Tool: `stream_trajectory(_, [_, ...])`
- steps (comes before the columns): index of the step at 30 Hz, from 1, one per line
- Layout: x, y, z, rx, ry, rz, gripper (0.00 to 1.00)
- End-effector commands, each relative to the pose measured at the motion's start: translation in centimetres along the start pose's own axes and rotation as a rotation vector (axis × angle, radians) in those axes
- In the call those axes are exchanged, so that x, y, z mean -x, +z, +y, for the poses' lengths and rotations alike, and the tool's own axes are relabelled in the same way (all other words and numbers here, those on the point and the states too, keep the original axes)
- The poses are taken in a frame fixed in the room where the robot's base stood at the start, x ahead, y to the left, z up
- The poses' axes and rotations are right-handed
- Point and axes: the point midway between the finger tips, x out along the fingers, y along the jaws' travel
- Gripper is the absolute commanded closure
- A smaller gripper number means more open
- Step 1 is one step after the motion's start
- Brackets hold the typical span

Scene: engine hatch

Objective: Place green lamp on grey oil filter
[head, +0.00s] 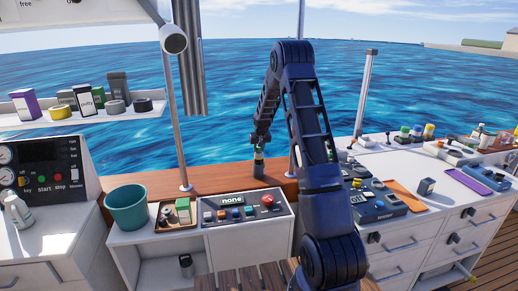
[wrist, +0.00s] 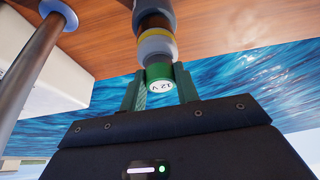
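My gripper (head: 261,140) is over the wooden ledge, pointing down, and also shows in the wrist view (wrist: 160,85). Its fingers are on both sides of the green lamp (wrist: 159,73), a short green cylinder whose pale end reads "12 V", and look shut on it. In the wrist view, which looks inverted, a yellow band (wrist: 157,47) and a grey band lie directly beyond the lamp, in line with it. Past them is a dark and grey cylinder (wrist: 153,15), apparently the grey oil filter, which stands upright on the ledge in the head view (head: 258,169). Whether lamp and filter touch is unclear.
The wooden ledge (head: 222,177) is clear beside the filter. A metal post (head: 178,120) stands to its left. A control box (head: 245,210), a small tray and a teal bucket (head: 127,207) are in front. A crowded white console (head: 430,160) is at right.

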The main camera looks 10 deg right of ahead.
Motion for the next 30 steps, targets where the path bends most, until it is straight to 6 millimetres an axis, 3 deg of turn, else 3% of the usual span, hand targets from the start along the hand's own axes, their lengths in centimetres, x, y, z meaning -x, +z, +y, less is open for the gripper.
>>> stream_trajectory(1, [0.0, 0.0, 0.0, 0.000, 0.000, 0.000, 0.60])
stream_trajectory(3, [0.0, 0.0, 0.0, 0.000, 0.000, 0.000, 0.48])
stream_trajectory(16, [1.0, -0.1, 0.0, 0.000, 0.000, 0.001, 0.48])
stream_trajectory(30, [9.1, -0.1, 0.0, 0.000, 0.000, 0.002, 0.48])
